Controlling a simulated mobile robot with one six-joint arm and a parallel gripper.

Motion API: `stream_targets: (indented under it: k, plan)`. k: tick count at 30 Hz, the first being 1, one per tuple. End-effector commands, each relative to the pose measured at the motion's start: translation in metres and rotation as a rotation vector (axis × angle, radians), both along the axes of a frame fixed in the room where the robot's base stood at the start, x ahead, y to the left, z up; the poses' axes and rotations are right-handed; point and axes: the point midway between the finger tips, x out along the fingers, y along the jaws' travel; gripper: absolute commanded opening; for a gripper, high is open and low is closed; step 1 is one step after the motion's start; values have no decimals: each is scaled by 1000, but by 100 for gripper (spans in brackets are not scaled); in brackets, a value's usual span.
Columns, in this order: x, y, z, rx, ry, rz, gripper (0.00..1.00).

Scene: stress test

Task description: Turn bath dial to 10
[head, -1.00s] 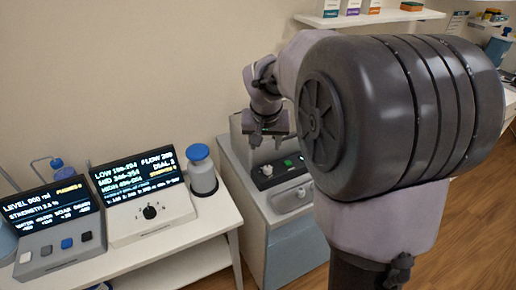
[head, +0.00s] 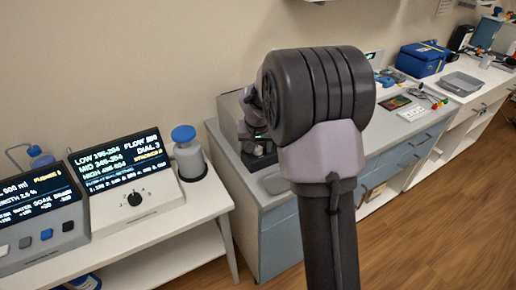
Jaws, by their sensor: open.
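A white console (head: 125,182) stands on the left table with a lit screen that reads "DIAL 3". Its black dial (head: 134,198) sits on the sloped front with small marks around it. A grey unit (head: 262,158) with a small green light stands on the grey counter, mostly behind my arm. Any knob on it is hidden or too small to tell. My gripper (head: 247,132) is partly visible at this unit, left of my large dark arm joint. It is open; its fingertips are hard to make out, and contact cannot be told.
A blue-capped bottle (head: 188,156) stands right of the console. A second console (head: 38,222) with several buttons is at far left. A blue box (head: 422,58) and grey tray (head: 461,83) are on the back-right counter. Open wooden floor (head: 420,235) lies at right.

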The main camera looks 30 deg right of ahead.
Motion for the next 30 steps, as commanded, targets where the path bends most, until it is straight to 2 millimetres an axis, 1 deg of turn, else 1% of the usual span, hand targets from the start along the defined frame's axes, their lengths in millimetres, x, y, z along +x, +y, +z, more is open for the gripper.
stream_targets:
  k: [5,6,11,12,13,17,22,30]
  plan:
    - [0,0,1,0,0,0,49]
    - [0,0,1,0,0,0,42]
    - [0,0,1,0,0,0,10]
    - [0,0,1,0,0,0,2]
    - [0,0,1,0,0,0,0]
    - [0,0,-1,1,0,-17,0]
    - [1,2,-1,-1,-1,-128,0]
    - [1,1,1,-1,-1,-141,0]
